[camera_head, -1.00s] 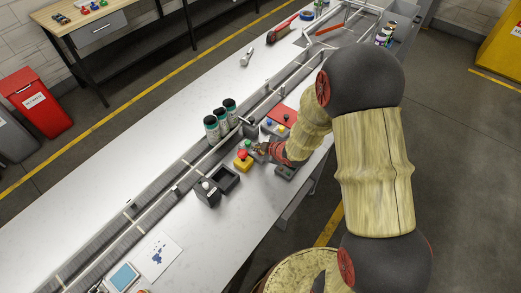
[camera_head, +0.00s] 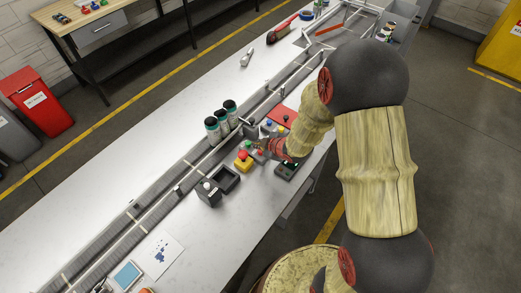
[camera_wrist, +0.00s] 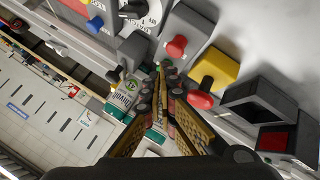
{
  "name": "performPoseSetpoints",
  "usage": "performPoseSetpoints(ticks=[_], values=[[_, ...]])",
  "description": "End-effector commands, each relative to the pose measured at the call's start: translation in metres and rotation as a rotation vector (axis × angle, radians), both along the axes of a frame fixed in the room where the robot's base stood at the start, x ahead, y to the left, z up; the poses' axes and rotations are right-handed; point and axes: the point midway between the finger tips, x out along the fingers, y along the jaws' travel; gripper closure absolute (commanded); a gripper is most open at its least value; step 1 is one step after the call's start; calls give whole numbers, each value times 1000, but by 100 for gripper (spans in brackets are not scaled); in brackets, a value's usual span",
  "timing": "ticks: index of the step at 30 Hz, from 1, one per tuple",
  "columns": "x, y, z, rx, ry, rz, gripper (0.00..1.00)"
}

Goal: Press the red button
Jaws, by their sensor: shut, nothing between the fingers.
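A red mushroom button (camera_head: 243,155) sits on a yellow box (camera_head: 242,164) beside the conveyor. In the wrist view the red mushroom button (camera_wrist: 201,99) on its yellow box (camera_wrist: 216,68) lies right of my fingers. A grey box (camera_wrist: 189,30) with a smaller red button (camera_wrist: 177,47) stands beyond my fingertips in that view. My gripper (camera_head: 264,146) is shut and empty, close to the grey box in the head view. In the wrist view my gripper (camera_wrist: 160,68) shows its fingertips together, and I cannot tell whether they touch anything.
Several spray cans (camera_head: 212,130) stand along the conveyor behind the buttons. A black open box (camera_head: 226,179) sits in front of the yellow box. A red panel (camera_head: 282,116) with coloured knobs lies farther along the table. The front left tabletop is mostly clear.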

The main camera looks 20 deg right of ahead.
Motion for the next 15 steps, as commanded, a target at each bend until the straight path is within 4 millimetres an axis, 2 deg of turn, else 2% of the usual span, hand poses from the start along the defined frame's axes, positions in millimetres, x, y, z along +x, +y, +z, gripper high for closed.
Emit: performPoseSetpoints(ticks=[6, 15], values=[[0, 0, 24, 0, -1, 0, 100], [0, 0, 46, 0, -1, 0, 100]])
